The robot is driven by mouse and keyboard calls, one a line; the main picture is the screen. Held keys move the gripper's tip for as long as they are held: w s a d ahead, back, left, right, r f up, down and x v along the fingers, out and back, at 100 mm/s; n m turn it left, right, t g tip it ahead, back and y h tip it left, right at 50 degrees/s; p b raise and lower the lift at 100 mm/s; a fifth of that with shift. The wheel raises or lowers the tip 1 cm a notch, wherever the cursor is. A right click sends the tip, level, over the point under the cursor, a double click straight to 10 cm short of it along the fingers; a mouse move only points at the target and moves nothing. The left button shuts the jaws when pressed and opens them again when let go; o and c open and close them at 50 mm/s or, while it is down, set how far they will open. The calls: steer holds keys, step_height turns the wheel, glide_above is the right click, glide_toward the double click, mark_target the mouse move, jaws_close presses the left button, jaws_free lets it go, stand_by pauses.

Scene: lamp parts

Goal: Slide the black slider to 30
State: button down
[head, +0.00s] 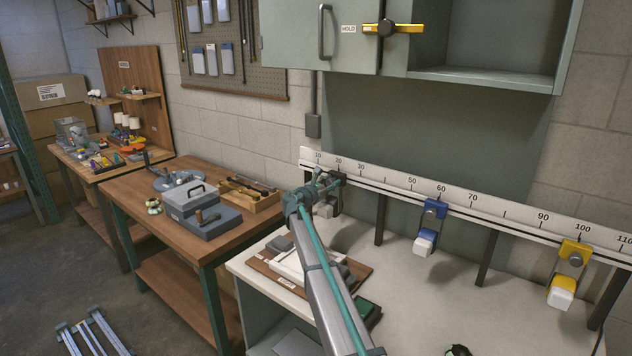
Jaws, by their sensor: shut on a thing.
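The black slider (338,179) sits on the white scale rail (500,209) on the wall at the left. It is below the small mark that reads about 20, left of the 30 mark, but the exact reading is too small to tell. My gripper (327,182) is at the slider, shut on it from the left and front. My gripper hides part of the slider and the light block hanging below it.
A blue slider (435,211) sits near 60 and a yellow slider (575,251) near 100 on the same rail. The rail between black and blue looks clear. A board with grey parts (357,271) lies below my arm on the pale bench (400,285).

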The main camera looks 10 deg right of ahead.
steer(key=s+d, duration=0.6)
steer(key=shift+s+b, duration=0.3)
steer(key=shift+b, duration=0.05)
steer(key=c, duration=0.8)
jaws_free()
steer(key=v, duration=1.2)
